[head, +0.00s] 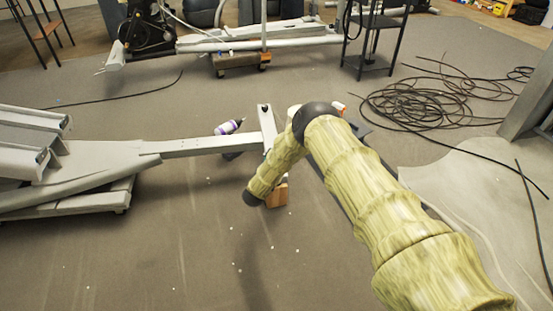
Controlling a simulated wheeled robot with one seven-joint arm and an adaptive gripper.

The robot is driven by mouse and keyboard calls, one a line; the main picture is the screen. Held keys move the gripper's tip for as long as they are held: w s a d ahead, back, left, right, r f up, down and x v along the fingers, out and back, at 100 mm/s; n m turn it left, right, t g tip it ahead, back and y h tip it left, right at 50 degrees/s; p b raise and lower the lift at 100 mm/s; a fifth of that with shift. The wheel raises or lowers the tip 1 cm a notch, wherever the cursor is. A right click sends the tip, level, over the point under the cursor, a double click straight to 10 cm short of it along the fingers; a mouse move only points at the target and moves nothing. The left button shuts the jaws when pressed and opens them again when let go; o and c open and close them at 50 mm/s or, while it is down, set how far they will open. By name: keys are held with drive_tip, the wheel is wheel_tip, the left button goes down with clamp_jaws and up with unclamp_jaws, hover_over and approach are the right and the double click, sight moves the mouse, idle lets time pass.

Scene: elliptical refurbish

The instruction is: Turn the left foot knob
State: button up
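The grey frame beam (205,145) of the elliptical runs from the left to a light upright cross piece (268,124) near the middle. My sleeved yellow-green arm comes in from the lower right, bends at a black joint and slopes down left to a dark rounded end. This arm covers the area right of the cross piece. I cannot make out gripper fingers. No foot knob can be told apart; the left foot knob is hidden or too small to see. A wooden block (279,197) stands under the cross piece, partly behind my arm.
Coiled black cable (425,103) spreads on the floor at right. A black cart (375,45) and another machine frame (260,40) stand behind. Small white bits dot the open floor in front.

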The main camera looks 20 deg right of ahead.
drive_tip(key=v, duration=1.2)
idle(0.4)
